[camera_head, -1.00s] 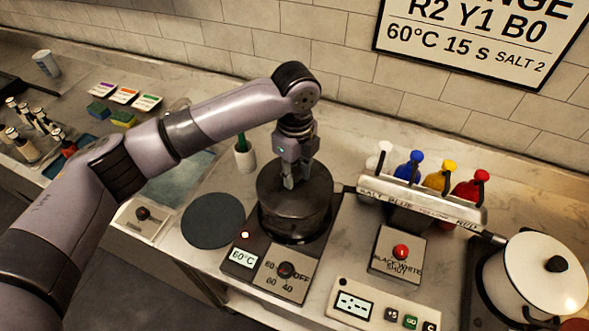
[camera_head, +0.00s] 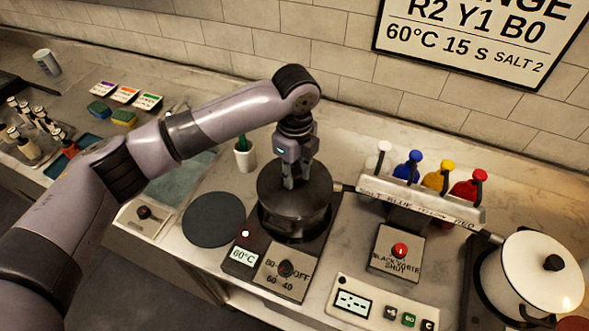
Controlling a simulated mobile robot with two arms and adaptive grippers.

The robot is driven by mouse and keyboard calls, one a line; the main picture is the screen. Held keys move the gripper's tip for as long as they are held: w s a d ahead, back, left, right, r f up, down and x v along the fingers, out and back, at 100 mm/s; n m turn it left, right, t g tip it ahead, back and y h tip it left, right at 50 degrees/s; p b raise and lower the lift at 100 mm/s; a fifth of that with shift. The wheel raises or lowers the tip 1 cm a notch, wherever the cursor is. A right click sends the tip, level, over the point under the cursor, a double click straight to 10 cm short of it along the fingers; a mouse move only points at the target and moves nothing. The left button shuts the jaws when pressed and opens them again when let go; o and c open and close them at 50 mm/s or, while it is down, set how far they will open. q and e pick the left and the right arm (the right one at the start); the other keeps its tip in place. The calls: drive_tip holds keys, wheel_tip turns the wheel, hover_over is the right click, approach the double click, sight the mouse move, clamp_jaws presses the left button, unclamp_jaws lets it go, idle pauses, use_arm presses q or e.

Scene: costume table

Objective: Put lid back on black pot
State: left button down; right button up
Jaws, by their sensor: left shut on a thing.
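The black pot (camera_head: 296,222) stands on a hot plate with a knob, left of the bottle rack. Its dark lid (camera_head: 312,193) is at the top of the pot, and I see no clear gap between them. My left gripper (camera_head: 289,184) points down at the middle of the lid and is shut on what seems to be its knob, which the fingers hide. My right gripper is not in view.
A dark round mat (camera_head: 214,219) lies left of the hot plate (camera_head: 244,257). A rack (camera_head: 424,201) with several coloured bottles stands to the right. A white pot (camera_head: 530,275) with its lid on is at the far right.

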use_arm(q)
drive_tip(key=shift+p, duration=0.4)
idle(0.7)
idle(0.3)
drive_tip(key=c, duration=1.2)
unclamp_jaws()
drive_tip(key=o, duration=0.5)
drive_tip(key=shift+f, duration=0.1)
drive_tip(key=shift+c, duration=0.2)
